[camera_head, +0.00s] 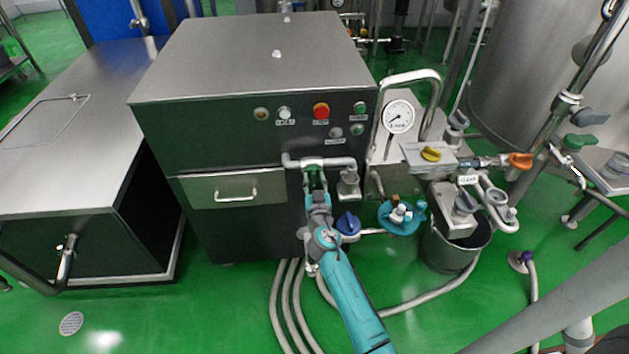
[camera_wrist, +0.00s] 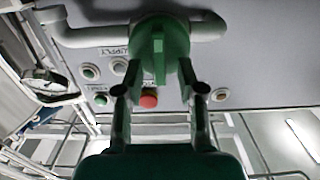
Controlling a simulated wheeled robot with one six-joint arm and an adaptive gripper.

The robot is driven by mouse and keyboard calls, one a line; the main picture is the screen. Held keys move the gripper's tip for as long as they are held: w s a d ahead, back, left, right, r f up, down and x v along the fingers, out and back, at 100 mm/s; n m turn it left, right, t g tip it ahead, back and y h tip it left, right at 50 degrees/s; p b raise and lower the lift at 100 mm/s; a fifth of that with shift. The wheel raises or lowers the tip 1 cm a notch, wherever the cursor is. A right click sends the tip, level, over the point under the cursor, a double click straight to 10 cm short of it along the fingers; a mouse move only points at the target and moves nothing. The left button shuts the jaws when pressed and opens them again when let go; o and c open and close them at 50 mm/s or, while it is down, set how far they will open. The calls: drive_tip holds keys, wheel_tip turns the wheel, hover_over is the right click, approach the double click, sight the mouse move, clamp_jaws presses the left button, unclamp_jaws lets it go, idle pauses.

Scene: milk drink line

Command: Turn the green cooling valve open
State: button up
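The green valve (camera_wrist: 158,47) has a round body and a narrow upright handle. It sits on a grey pipe at the front of the machine cabinet. My gripper (camera_wrist: 160,74) is in front of it, one finger on each side of the handle. A gap shows between the handle and each finger, so the gripper is open and holds nothing. In the head view my gripper (camera_head: 315,188) reaches up to the pipe under the cabinet panel. It mostly hides the green valve (camera_head: 312,172) there.
A drawer (camera_head: 235,191) is left of my gripper. A blue valve knob (camera_head: 348,223) and a teal round fitting (camera_head: 402,217) are at the right. A gauge (camera_head: 398,117) and a yellow knob (camera_head: 431,154) stand further right. Hoses (camera_head: 285,305) lie on the floor.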

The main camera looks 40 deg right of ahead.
clamp_jaws()
drive_tip(key=shift+n, duration=0.3)
drive_tip(key=n, duration=0.4)
drive_tip(key=shift+w+a, duration=0.15)
drive_tip(key=shift+a, duration=0.1)
drive_tip(key=n, duration=0.5)
drive_tip(key=shift+w+a+f, duration=0.15)
drive_tip(key=shift+a+f, duration=0.05)
drive_tip(key=shift+f, duration=0.05)
drive_tip(key=shift+w+a+f+n, duration=0.1)
drive_tip(key=shift+f+n, duration=0.05)
drive_tip(key=shift+n, duration=1.2)
drive_tip(key=shift+s+a+f+n, duration=0.1)
drive_tip(key=shift+f+n, duration=0.1)
drive_tip(key=shift+n, duration=1.2)
drive_tip(key=shift+w+f+n, duration=0.1)
drive_tip(key=shift+f+n, duration=0.05)
drive_tip(key=shift+n, duration=1.2)
